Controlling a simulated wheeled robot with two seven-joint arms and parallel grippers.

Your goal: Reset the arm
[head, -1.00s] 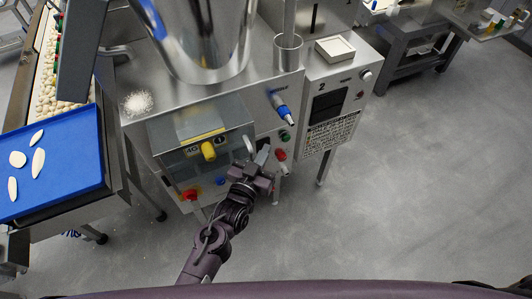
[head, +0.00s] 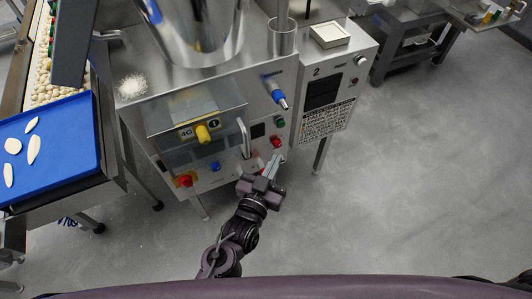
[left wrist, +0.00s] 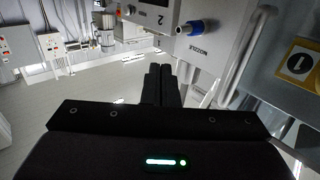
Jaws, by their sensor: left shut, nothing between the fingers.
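My left gripper (head: 273,167) is shut and empty in the head view. It is in front of the steel machine's control panel, near the red button (head: 276,142) and below the metal handle (head: 243,139). I cannot tell whether it touches the panel. In the left wrist view the two dark fingers (left wrist: 161,84) lie side by side, closed, with nothing between them. My right gripper is not in view.
A blue tray (head: 50,150) with several pale pieces is at left. The floor at right is clear.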

